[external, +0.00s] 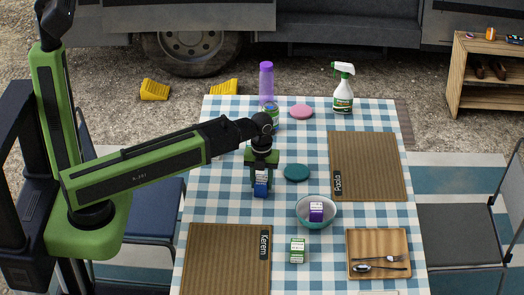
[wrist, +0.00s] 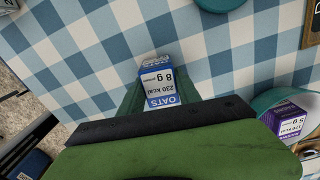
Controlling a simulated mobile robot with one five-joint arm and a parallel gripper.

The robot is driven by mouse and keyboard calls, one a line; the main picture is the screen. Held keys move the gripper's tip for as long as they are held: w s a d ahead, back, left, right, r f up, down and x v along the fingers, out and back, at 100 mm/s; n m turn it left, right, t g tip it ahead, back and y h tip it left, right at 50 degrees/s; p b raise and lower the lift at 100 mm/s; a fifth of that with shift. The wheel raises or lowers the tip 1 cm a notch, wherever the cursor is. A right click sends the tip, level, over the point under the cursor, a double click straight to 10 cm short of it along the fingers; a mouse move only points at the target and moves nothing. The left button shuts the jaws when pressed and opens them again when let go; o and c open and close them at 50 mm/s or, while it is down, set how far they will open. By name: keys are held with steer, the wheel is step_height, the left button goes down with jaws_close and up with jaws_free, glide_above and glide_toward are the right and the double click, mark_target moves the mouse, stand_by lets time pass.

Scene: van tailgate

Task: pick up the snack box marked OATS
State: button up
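The OATS snack box (wrist: 160,85) is blue and white, with OATS and 230 kcal printed on it. In the wrist view it sits between the two green fingers of my gripper (wrist: 161,98), which lie close against its sides. In the external view the same box (external: 261,187) shows at the lower end of my gripper (external: 262,180), over the left-middle of the checked cloth. My gripper appears shut on it. I cannot tell whether its lower end touches the table.
A teal bowl (external: 318,221) holds a purple box (external: 316,211). A green-white box (external: 297,250) stands before it. A teal disc (external: 297,172), a can (external: 271,112), a purple bottle (external: 266,80), a spray bottle (external: 343,90), placemats (external: 365,165) and a cutlery tray (external: 378,240) are around.

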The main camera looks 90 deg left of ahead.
jaws_close()
